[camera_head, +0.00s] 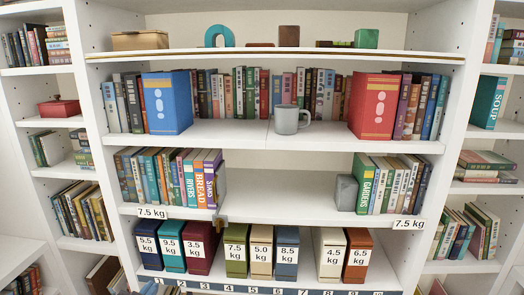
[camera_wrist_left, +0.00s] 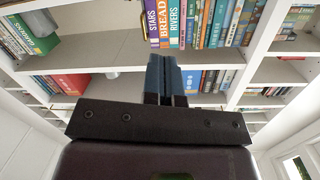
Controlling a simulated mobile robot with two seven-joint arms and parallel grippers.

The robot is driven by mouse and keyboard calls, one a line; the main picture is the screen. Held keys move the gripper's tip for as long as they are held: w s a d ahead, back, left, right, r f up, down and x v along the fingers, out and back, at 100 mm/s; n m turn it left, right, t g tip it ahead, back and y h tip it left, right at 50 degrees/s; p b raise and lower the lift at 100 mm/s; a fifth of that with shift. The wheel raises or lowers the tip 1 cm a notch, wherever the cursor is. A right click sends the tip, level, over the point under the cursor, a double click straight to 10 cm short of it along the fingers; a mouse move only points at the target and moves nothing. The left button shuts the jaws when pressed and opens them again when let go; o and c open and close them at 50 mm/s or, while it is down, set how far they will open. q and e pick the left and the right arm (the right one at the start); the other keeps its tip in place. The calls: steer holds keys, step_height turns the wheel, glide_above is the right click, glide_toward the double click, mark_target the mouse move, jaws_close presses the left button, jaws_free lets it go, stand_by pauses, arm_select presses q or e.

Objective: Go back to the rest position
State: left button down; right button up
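My left gripper (camera_wrist_left: 168,76) shows in the left wrist view. Its two dark blue fingers stand side by side with no clear gap and nothing held between them. Beyond the fingertips is the shelf with the upside-down STARS, BREAD and RIVERS books (camera_wrist_left: 172,25). My right gripper is in neither view.
A white bookcase fills the head view. Labelled weight boxes (camera_head: 261,250) stand in a row on the low shelf. Above are books (camera_head: 200,180), a grey block (camera_head: 346,193), a grey mug (camera_head: 290,120), and blue (camera_head: 167,103) and red (camera_head: 373,106) binders. The middle shelf has a bare stretch (camera_head: 275,195).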

arm_select(q)
steer(key=s+a+f+n+g+y, duration=0.2)
steer(key=s+f+g, duration=0.3)
steer(key=s+f, duration=1.3)
steer(key=s+n, duration=0.1)
steer(key=s, duration=0.2)
steer(key=shift+s+n+y, duration=0.15)
steer(key=shift+n+y, duration=0.15)
